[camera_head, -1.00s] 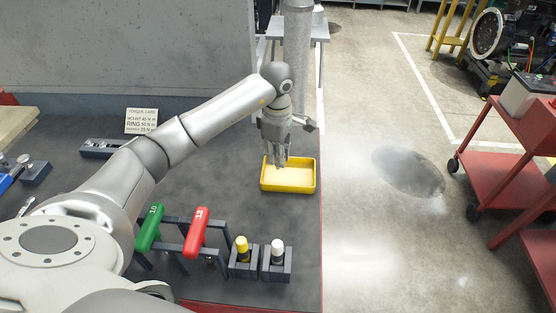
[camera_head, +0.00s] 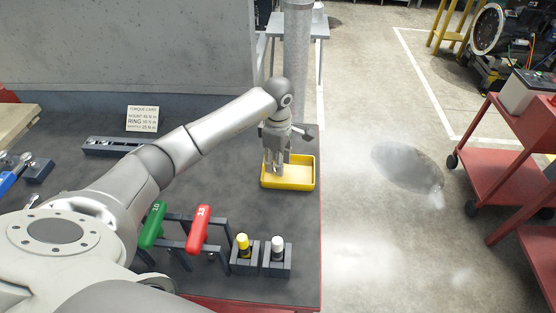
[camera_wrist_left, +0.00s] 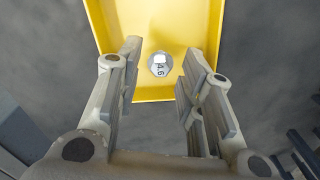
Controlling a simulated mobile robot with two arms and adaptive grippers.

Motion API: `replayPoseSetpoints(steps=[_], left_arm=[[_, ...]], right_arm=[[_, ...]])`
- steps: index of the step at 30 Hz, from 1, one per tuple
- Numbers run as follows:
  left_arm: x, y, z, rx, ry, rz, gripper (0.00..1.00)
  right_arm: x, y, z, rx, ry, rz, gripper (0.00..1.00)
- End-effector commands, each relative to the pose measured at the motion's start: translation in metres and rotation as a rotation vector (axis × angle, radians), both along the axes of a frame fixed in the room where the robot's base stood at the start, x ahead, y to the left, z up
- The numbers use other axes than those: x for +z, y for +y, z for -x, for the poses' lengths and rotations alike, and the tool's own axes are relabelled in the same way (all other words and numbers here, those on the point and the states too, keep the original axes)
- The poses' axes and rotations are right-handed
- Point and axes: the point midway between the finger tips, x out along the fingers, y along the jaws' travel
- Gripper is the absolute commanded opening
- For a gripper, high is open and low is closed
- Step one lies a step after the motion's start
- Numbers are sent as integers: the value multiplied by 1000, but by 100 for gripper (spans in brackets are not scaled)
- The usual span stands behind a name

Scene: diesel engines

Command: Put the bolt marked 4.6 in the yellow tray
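The yellow tray (camera_head: 300,184) sits near the right edge of the dark bench. In the left wrist view the bolt marked 4.6 (camera_wrist_left: 159,65) stands out against the yellow tray (camera_wrist_left: 212,22), between my fingers in the picture, with its marked head facing the camera. My left gripper (camera_head: 275,172) is over the left part of the tray, pointing down. In the left wrist view the left gripper (camera_wrist_left: 160,85) is open, with a clear gap on both sides of the bolt. The bolt cannot be made out in the head view. My right gripper is not in view.
Green (camera_head: 152,226) and red (camera_head: 198,229) handled tools rest on a rack at the bench front. Yellow-capped (camera_head: 242,246) and white-capped (camera_head: 277,249) items stand in dark holders beside it. A torque card (camera_head: 142,119) and a dark rail (camera_head: 112,146) are at the back.

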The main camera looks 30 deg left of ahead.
Motion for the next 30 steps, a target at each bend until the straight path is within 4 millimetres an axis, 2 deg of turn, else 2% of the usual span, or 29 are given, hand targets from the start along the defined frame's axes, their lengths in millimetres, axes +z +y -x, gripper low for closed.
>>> replayPoseSetpoints(steps=[6, 10, 21, 24, 30], left_arm=[[1, 0, 0, 0, 0, 1, 35], [9, 0, -1, 0, -4, 0, 35], [84, 0, -2, 0, -5, 0, 35], [100, 1, -1, 0, -4, -1, 35], [119, 0, -1, 1, -1, 0, 35]], right_arm=[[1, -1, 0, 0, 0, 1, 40], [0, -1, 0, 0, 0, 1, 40], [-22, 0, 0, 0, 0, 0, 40], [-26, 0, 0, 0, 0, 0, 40], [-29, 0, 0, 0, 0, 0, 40]])
